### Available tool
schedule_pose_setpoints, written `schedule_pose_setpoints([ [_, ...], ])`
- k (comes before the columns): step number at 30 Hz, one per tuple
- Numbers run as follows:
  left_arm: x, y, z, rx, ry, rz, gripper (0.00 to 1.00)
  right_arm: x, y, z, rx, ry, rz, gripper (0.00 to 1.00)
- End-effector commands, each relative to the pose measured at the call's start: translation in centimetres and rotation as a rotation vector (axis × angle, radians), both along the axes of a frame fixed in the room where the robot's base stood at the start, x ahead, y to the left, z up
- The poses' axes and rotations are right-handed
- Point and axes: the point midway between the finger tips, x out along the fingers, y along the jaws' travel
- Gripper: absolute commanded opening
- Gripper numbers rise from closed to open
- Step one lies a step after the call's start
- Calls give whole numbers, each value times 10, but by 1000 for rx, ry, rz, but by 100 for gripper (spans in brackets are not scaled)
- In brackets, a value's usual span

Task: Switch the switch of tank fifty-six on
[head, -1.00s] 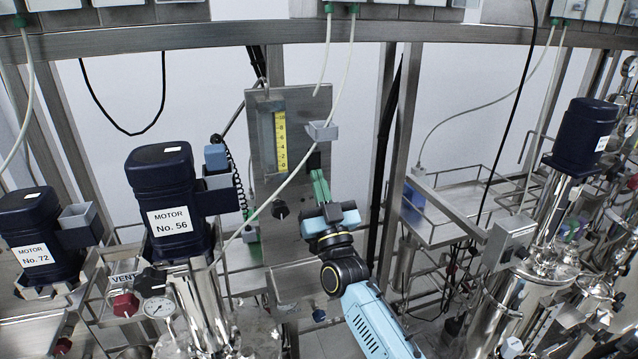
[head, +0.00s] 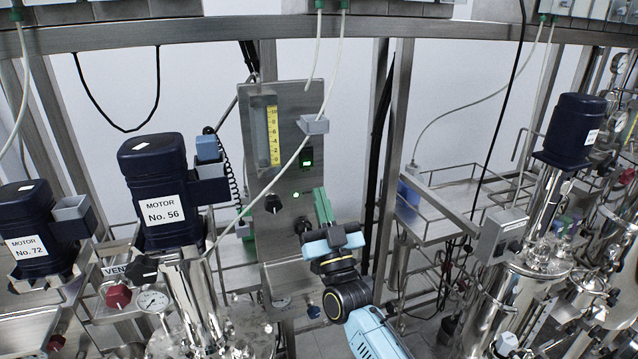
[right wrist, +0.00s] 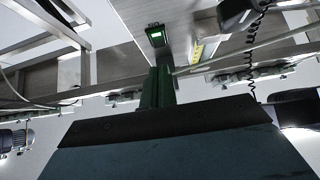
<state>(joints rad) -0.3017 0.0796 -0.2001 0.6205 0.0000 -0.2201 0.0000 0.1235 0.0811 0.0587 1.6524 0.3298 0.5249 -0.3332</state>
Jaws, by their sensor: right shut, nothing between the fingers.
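The panel (head: 258,172) with a yellow scale stands just right of the tank (head: 203,300) under the motor labelled No. 56 (head: 160,190). Its black switch (head: 307,157) glows green, and a small green lamp (head: 296,195) is lit below it. The lit switch also shows in the right wrist view (right wrist: 156,35). My right gripper (head: 319,192) has green fingers, shut and empty, below and right of the switch, apart from it in the picture. The fingers also show in the right wrist view (right wrist: 158,78). My left gripper is out of view.
Black knobs (head: 273,204) sit lower on the panel. A hose (head: 265,200) crosses in front of it. The motor labelled No. 72 (head: 30,225) is at the far left. Another tank (head: 520,300) and a steel control box (head: 500,236) are at the right.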

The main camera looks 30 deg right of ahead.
Motion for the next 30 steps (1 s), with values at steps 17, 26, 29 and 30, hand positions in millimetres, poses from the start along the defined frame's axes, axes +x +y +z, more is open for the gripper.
schedule_pose_setpoints([
  [17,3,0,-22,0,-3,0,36,-43,10,-59,-1,0,1,0],
  [26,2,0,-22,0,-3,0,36,-43,10,-58,-1,-1,1,0],
  [29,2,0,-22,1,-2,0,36,-43,10,-58,0,-1,0,0],
  [30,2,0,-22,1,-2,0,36,-42,10,-58,0,0,0,0],
])
